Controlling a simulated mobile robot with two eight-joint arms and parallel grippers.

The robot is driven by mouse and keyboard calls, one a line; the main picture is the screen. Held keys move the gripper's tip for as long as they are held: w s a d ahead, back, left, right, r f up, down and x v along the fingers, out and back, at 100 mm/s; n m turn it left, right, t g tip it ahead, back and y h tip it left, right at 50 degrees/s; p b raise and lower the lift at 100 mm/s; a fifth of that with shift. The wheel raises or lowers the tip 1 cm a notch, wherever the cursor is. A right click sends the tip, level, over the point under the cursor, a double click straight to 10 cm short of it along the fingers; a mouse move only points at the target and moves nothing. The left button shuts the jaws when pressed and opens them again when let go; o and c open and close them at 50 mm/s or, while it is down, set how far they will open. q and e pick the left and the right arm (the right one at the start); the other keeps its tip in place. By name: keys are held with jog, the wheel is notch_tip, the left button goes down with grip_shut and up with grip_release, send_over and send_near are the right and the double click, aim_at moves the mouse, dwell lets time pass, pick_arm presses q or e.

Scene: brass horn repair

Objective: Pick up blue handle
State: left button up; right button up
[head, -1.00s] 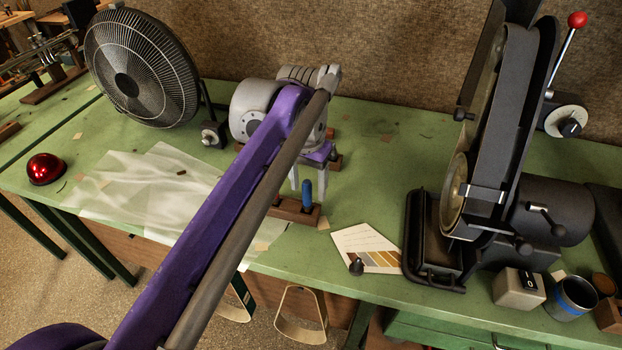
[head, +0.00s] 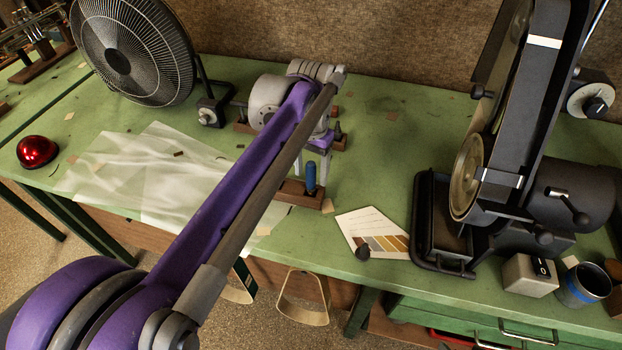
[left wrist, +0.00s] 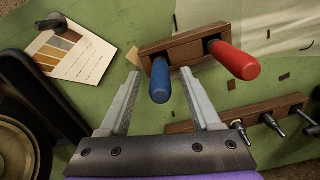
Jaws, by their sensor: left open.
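The blue handle (head: 311,178) stands in a small dark wooden rack (head: 283,194) near the bench's front edge. In the left wrist view the blue handle (left wrist: 160,82) shows beside a red handle (left wrist: 235,60) in the same wooden rack (left wrist: 185,40). My left gripper (head: 312,164) is open over the rack, fingers pointing down. In the left wrist view the blue handle lies between the two fingers of the gripper (left wrist: 160,76), with gaps at both sides. I cannot tell how deep it is between them. My left arm hides the red handle in the head view.
A fan (head: 133,48) stands at the back left, with a translucent sheet (head: 150,175) in front. A belt sander (head: 515,130) stands to the right. A colour card (head: 372,232) lies before it. A second wooden rack (left wrist: 290,105) holds dark-tipped tools.

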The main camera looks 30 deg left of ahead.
pick_arm(q)
jog(key=shift+f, duration=1.25)
grip_shut()
